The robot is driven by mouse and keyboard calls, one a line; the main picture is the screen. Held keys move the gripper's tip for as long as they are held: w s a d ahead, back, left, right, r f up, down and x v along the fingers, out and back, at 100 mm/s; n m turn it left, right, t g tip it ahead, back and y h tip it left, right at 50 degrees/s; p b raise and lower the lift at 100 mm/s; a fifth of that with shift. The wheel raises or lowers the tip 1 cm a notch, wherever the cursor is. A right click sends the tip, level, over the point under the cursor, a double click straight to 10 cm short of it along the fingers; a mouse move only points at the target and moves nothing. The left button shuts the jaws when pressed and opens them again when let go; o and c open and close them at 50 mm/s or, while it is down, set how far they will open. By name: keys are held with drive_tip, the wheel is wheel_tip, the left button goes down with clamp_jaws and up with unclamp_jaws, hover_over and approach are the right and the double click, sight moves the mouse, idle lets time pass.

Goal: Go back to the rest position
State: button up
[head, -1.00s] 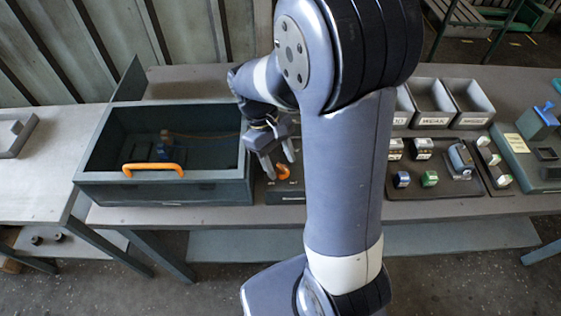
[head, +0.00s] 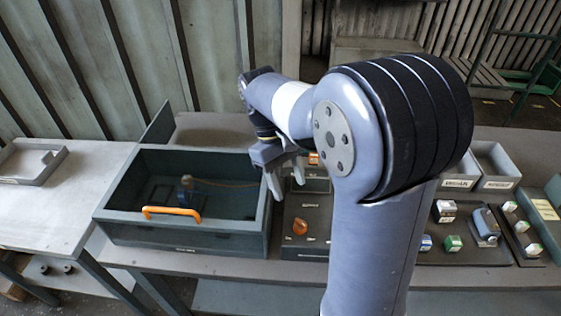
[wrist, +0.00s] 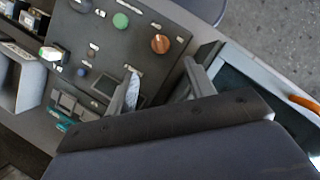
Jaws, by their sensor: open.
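My gripper (head: 285,183) is open and empty in the head view. It hangs in the air near the right wall of a dark grey box with an orange handle (head: 172,212). In the wrist view the two fingers of my gripper (wrist: 160,88) are spread apart with nothing between them. Beyond them is a dark panel (wrist: 118,45) with a green round part (wrist: 121,20) and an orange-brown round part (wrist: 160,44). My arm hides the middle of the bench in the head view.
A pale side table (head: 60,205) stands at the left. Grey bins (head: 492,168) and several small boxes (head: 453,243) lie at the right. A corrugated wall is behind the bench.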

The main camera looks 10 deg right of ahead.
sight(300, 221)
drive_tip(key=x, duration=1)
drive_tip(key=shift+s+d+f+p, duration=0.1)
drive_tip(key=shift+s+f+p, duration=0.15)
drive_tip(key=shift+f+p, duration=0.1)
drive_tip(key=shift+w+r, duration=0.1)
drive_tip(key=shift+r, duration=0.05)
